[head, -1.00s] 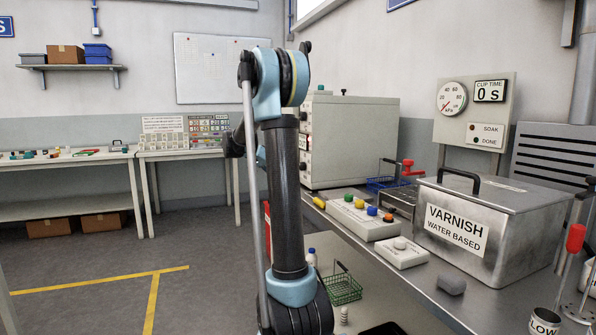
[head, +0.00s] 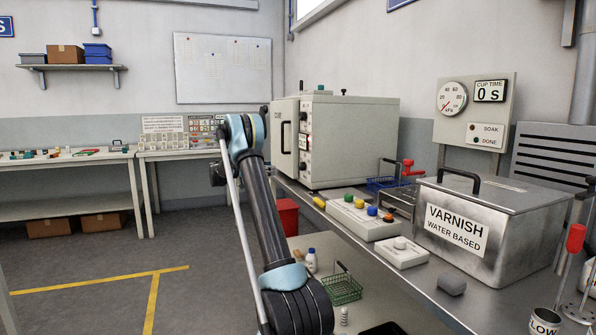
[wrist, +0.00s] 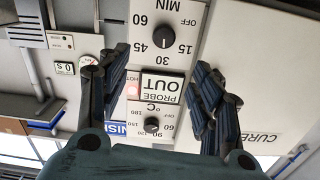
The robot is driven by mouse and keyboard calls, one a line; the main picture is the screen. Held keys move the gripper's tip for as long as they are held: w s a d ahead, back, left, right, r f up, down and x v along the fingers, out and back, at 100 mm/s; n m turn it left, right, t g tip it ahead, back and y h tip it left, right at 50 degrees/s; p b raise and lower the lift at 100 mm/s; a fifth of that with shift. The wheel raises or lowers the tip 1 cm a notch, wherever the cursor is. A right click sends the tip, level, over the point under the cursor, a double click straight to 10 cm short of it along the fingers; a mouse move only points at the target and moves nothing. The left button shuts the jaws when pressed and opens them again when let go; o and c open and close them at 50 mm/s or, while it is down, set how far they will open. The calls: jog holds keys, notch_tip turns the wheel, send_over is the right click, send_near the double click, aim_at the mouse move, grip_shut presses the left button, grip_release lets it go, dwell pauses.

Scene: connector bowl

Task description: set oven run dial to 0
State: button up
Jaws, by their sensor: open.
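The pale grey oven (head: 350,140) stands on the bench in the head view, its door and control panel facing left. In the wrist view, which is upside down, a black MIN dial (wrist: 163,36) is ringed by OFF, 15, 30, 45 and 60; its pointer is too small to read. A second black dial (wrist: 152,125), marked °C, lies lower in that picture, beyond a PROBE OUT sign (wrist: 160,87). My gripper (wrist: 162,62) is open and empty, its dark fingers on either side of the panel and apart from the MIN dial.
The oven door (wrist: 245,85), marked CURE, lies right of the panel in the wrist view. A button box (head: 358,217), a blue basket (head: 383,184) and a varnish tank (head: 490,225) stand on the bench. A green basket (head: 342,289) is below. Floor to the left is clear.

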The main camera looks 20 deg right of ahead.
jog(key=w, duration=0.1)
send_near(300, 166)
jog(key=d, duration=0.9)
jog(key=shift+w+d+f, duration=0.15)
jog(key=shift+d+f, duration=0.05)
jog(key=shift+f, duration=0.05)
jog(key=shift+c, duration=0.3)
jog(key=c, duration=1)
